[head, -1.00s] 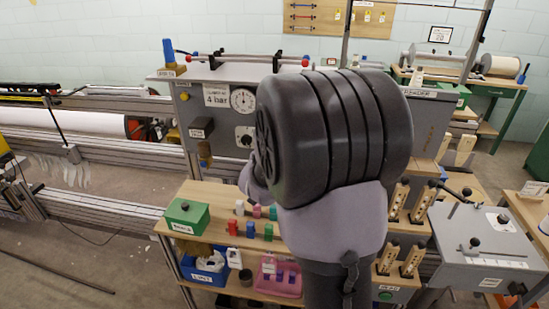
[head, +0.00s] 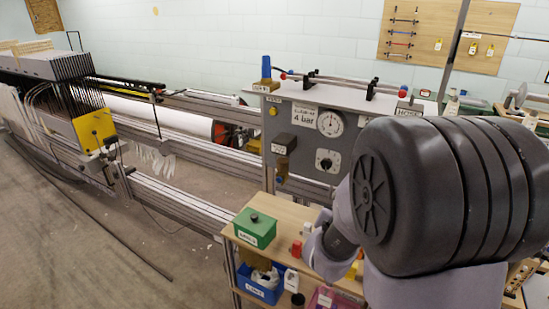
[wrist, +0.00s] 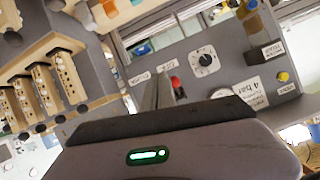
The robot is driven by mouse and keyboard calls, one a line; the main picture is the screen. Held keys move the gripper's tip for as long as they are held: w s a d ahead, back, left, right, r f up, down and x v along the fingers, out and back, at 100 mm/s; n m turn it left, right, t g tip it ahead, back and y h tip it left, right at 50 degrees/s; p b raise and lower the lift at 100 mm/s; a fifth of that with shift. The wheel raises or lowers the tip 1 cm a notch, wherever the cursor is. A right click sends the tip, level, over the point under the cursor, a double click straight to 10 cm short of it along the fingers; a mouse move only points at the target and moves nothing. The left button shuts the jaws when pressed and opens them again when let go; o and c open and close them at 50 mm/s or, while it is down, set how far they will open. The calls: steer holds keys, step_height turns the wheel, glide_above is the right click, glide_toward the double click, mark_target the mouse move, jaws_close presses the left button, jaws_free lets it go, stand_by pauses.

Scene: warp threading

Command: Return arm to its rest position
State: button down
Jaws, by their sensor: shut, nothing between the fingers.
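My arm, with its dark ribbed joint and lavender-grey links, fills the right side of the head view and hides part of the grey control panel (head: 345,165) and the bench. My gripper (wrist: 158,78) shows in the wrist view as two thin grey fingers pressed together above a dark bar with a green light. It is shut and empty. The tips point toward the panel, which shows tilted with its gauge (wrist: 204,62). My fingertips cannot be made out in the head view.
A wooden bench (head: 290,215) carries a green box (head: 254,228) and small coloured pieces. A blue bin (head: 262,288) sits on its lower shelf. Wooden racks (wrist: 62,80) stand at the left in the wrist view. Long metal rails run left; the floor (head: 70,250) in front is open.

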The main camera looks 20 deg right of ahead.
steer(key=s+a+r+n+t+y, duration=0.1)
steer(key=s+a+r+n+y, duration=0.2)
steer(key=a, duration=0.6)
steer(key=a+r+n+y, duration=0.1)
steer(key=a+r+y, duration=0.35)
steer(key=a, duration=0.55)
steer(key=s+a+n+g+y, duration=0.1)
steer(key=s+a, duration=0.3)
steer(key=s, duration=0.5)
steer(key=s+a+n+g+y, duration=0.2)
steer(key=s+a, duration=0.3)
steer(key=s, duration=0.3)
steer(key=shift+s+r+g+y, duration=0.15)
steer(key=shift+s+g+y, duration=0.2)
steer(key=shift+g, duration=0.35)
steer(key=shift+a, duration=0.1)
